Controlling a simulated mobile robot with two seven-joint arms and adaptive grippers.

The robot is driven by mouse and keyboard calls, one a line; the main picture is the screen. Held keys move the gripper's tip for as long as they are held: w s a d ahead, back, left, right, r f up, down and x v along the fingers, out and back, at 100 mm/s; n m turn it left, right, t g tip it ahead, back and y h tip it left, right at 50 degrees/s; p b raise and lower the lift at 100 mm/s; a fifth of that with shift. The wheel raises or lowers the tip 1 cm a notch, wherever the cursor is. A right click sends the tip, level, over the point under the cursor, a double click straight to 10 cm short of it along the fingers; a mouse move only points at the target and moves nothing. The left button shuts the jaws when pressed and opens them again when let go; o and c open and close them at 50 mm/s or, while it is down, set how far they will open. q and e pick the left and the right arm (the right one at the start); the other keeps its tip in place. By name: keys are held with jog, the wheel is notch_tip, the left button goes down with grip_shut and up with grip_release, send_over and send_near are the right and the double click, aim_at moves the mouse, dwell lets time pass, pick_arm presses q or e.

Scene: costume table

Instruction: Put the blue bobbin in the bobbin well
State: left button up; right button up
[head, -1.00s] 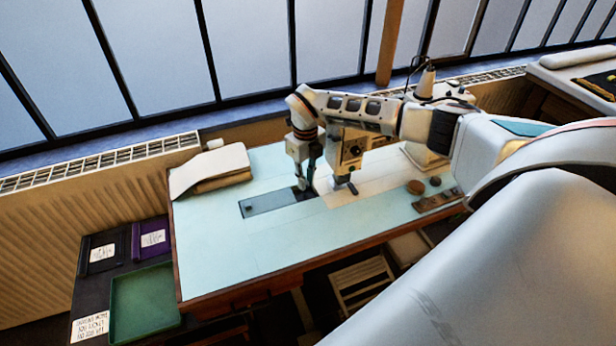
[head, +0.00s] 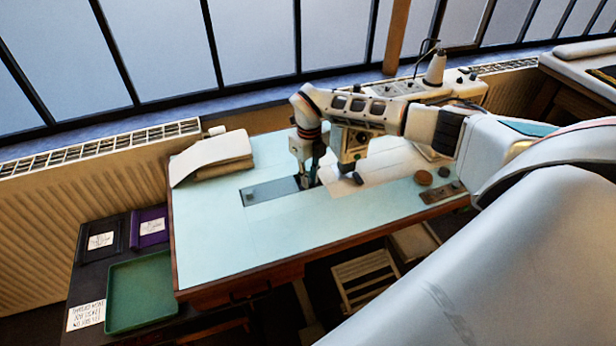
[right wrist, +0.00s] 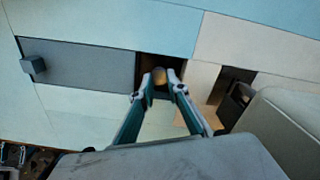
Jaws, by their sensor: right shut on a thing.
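My right gripper (head: 309,181) points down at the sewing machine bed, left of the needle head. In the right wrist view my right gripper (right wrist: 159,88) has its fingertips close together on a small round tan thing (right wrist: 159,75). No blue shows on it, and I cannot tell whether it is the bobbin. The bobbin well (right wrist: 147,64) is a dark opening beside the grey slide plate (right wrist: 85,66); the tips are at or over this opening. The slide plate (head: 268,192) also shows in the head view. How deep the tips sit is unclear. My left gripper is out of view.
The sewing machine (head: 353,148) stands close to the right of the gripper. A folded cloth (head: 212,158) lies at the table's back left. Small round brown items (head: 424,177) lie at the right. A green tray (head: 142,290) sits at lower left. The front table top is clear.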

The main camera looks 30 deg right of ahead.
dwell(0.6)
jog(key=o, duration=0.8)
jog(key=shift+d, duration=0.1)
